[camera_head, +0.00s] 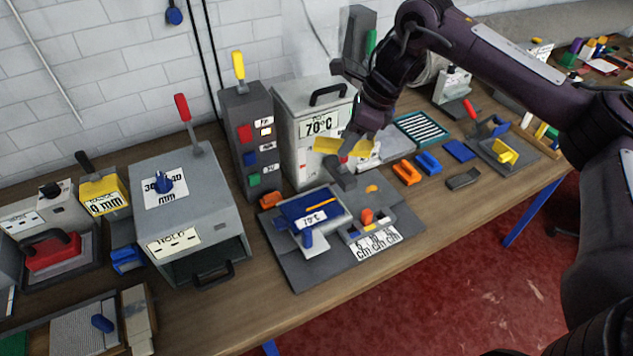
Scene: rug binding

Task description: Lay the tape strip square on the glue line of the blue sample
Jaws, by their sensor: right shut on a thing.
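My right gripper (345,166) reaches down over the middle of the bench, in front of the grey box with the 70°C label. It is shut on a yellow strip (327,146), which sticks out to both sides of the fingers and is held above the bench; I take it for the tape strip. A separate flat blue piece (460,151) lies further right on the bench. Which is the blue sample I cannot tell for certain. My left gripper is not in view.
The grey 70°C box (310,100) stands close behind the gripper. A dark switch tower (243,120) and a large grey box (180,215) stand left. Orange (406,173) and blue (428,163) blocks lie right. Bare wood (440,210) runs along the front edge.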

